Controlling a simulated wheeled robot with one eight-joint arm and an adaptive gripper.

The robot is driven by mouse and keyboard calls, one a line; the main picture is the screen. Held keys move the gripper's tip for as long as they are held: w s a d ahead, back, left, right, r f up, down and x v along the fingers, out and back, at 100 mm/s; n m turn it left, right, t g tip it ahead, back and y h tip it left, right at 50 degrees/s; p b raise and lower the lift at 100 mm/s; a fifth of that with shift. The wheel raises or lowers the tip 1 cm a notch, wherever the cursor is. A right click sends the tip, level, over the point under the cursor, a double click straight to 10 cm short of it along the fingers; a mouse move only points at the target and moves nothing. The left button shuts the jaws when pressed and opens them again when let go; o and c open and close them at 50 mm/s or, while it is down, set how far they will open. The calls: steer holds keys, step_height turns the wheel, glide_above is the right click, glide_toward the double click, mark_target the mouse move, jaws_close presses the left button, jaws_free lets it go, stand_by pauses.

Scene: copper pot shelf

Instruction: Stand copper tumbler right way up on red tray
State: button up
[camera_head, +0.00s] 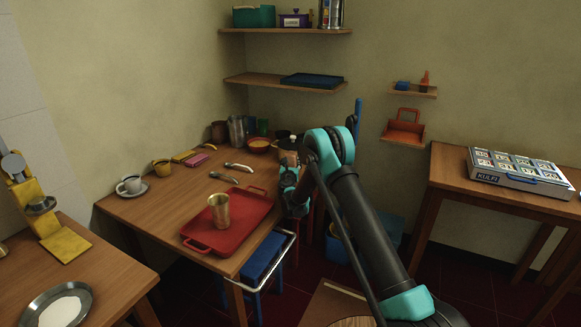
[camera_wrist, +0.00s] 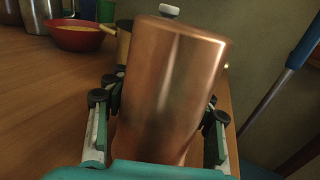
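A copper tumbler (camera_wrist: 172,85) fills the middle of the wrist view, slightly tilted in the picture. My gripper (camera_wrist: 163,108) has one finger against each side of it and looks shut on it. I cannot tell whether its upper end is the mouth or the base, and its lower part is hidden by my gripper. The red tray (camera_head: 205,238) lies near the table's front right corner. A brass-coloured tumbler (camera_head: 219,211) stands on it.
A lidded brass pot (camera_wrist: 124,45) stands behind the held tumbler. A red bowl (camera_wrist: 78,36) is farther left; cups and other vessels crowd the back. Spoons (camera_head: 238,167) lie behind the tray. The tray is bare around the brass tumbler. A blue stool (camera_head: 262,258) stands below.

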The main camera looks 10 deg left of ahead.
steer(key=shift+c, duration=0.5)
steer(key=shift+r, duration=6.5)
steer(key=shift+c, duration=0.4)
steer(key=shift+h, duration=0.3)
steer(key=s+d, duration=0.1)
steer(key=d, duration=0.5)
steer(key=s+d, duration=0.2)
steer(key=d, duration=0.4)
steer(key=s+d, duration=0.1)
steer(key=d, duration=0.5)
steer(key=shift+s+d, duration=0.15)
steer(key=shift+s, duration=0.15)
steer(key=shift+c, duration=0.2)
steer(key=s+d, duration=1.1)
steer(key=d, duration=0.4)
steer(key=shift+s+r+m, duration=0.15)
steer(key=shift+r+m, duration=0.15)
steer(key=shift+r, duration=0.1)
